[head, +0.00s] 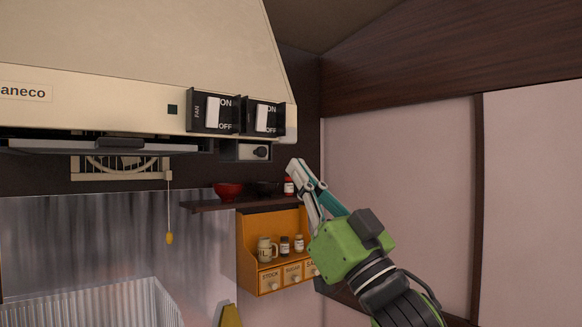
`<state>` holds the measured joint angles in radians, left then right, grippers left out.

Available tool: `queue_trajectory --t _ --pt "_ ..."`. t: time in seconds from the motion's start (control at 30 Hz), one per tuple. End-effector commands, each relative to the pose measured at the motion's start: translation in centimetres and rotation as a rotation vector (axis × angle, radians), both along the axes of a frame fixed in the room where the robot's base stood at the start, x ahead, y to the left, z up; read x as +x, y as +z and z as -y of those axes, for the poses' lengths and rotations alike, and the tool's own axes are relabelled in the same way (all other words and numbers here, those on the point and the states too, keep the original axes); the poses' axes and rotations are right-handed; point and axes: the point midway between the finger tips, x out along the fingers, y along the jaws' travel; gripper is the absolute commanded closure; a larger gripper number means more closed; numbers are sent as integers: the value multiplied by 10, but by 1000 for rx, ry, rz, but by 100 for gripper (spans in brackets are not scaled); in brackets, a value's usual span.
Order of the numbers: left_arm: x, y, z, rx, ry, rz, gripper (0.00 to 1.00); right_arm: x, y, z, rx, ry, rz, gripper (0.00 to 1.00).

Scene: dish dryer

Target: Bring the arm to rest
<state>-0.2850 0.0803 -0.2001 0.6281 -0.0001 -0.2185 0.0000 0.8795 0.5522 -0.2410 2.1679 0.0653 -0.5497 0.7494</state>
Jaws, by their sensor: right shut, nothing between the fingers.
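My right gripper (294,166), with a green body and grey and teal fingers, is raised in the middle right of the head view. It is shut and empty, pointing up and left. Its tips are just below the right end of the range hood (160,95), and they appear apart from it. The gripper partly hides the right end of the dark shelf and the orange spice rack behind it. My left gripper does not show.
The hood carries two ON/OFF switches (213,112). A dark shelf (215,205) holds a red bowl (228,190). The orange spice rack (247,250) hangs below with several jars. A pull cord (169,238) hangs at left. A ribbed dish rack (95,300) is lower left. Space at right before the pale wall panels is clear.

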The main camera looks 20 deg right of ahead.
Motion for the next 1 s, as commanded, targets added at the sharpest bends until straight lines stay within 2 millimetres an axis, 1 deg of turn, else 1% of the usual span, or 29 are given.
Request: queue_trajectory --t 0.03,0.1,0.3,0.37,0.67,0.73,0.77,0.87,0.9,0.97,1.0 --pt "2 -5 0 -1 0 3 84 -3 -8 1 0 0 -1 100" --pt "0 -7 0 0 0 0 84 -6 -10 2 0 0 -1 100" --pt "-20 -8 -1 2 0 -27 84 -8 -12 3 0 -1 -1 100" --pt "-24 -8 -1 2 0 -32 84 -8 -12 3 0 -1 -1 100" --pt "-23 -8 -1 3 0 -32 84 -7 -12 3 0 -1 -2 100" --pt "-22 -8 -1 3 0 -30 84 -1 -17 5 1 -5 -15 100" --pt "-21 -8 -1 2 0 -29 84 4 -22 6 3 -10 -27 100" --pt "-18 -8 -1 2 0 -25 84 35 -51 15 7 -37 -95 100" --pt "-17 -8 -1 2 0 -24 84 52 -69 20 8 -53 -134 100" --pt "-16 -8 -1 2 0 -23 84 79 -101 28 7 -78 -200 100" --pt "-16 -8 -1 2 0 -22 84 97 -126 33 6 -95 -247 100"
